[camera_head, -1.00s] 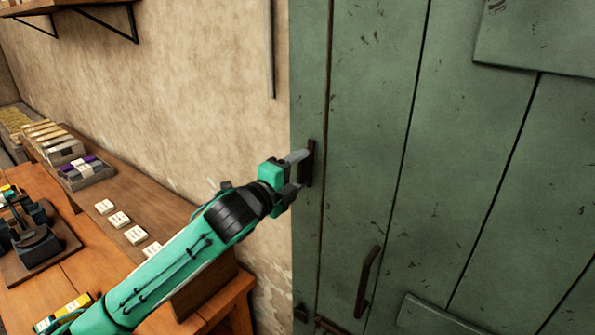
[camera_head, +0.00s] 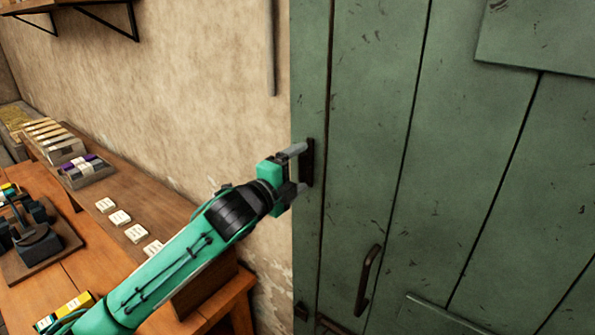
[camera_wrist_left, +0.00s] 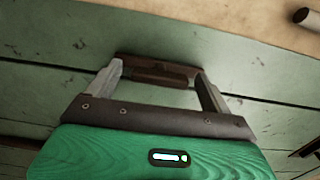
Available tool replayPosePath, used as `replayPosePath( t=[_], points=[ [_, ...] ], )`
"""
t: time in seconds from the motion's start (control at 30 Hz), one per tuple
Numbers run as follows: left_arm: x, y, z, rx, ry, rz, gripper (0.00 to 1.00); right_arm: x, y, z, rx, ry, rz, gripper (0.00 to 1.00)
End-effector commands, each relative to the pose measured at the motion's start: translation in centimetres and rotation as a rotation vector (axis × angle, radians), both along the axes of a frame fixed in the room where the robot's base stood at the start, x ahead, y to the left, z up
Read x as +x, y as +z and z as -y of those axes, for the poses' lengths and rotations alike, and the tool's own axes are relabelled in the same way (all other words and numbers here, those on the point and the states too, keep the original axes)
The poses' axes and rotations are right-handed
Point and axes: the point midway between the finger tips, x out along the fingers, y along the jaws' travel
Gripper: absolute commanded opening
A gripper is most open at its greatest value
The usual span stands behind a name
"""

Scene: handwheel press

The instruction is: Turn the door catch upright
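The dark brown door catch (camera_head: 309,160) sits near the left edge of the green door (camera_head: 450,150). It also shows in the left wrist view (camera_wrist_left: 160,68), where its long side runs roughly along the plank grooves. My left gripper (camera_head: 299,169) is right at the catch. In the left wrist view its two fingers (camera_wrist_left: 159,84) are spread wide, one toward each end of the catch. I cannot tell whether the fingertips touch it. In the head view the gripper partly covers the catch. My right gripper is not in view.
A dark door handle (camera_head: 368,281) is lower on the door. At left, a wooden bench (camera_head: 150,205) holds a grey tray (camera_head: 90,174), several white blocks and a dark press (camera_head: 36,240). A bare wall (camera_head: 200,90) lies between bench and door.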

Motion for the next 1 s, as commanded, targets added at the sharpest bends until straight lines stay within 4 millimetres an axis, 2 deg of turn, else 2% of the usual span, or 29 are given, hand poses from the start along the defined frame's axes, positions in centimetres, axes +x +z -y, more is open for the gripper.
replayPosePath(
  t=[0.23,0.37,0.8,1.0],
  points=[
    [-0.3,-0.1,-0.2,0.002,0.000,0.001,0.84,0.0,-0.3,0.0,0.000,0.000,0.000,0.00],
    [-1.4,-0.3,-1.1,0.001,0.000,0.003,0.84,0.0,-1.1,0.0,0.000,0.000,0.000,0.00],
    [-8.7,-0.4,-6.4,0.003,0.001,0.003,0.84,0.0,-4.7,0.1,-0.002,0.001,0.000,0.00],
    [-10.6,-0.2,-7.8,0.001,0.001,0.001,0.84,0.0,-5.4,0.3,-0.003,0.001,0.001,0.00]
  ],
)
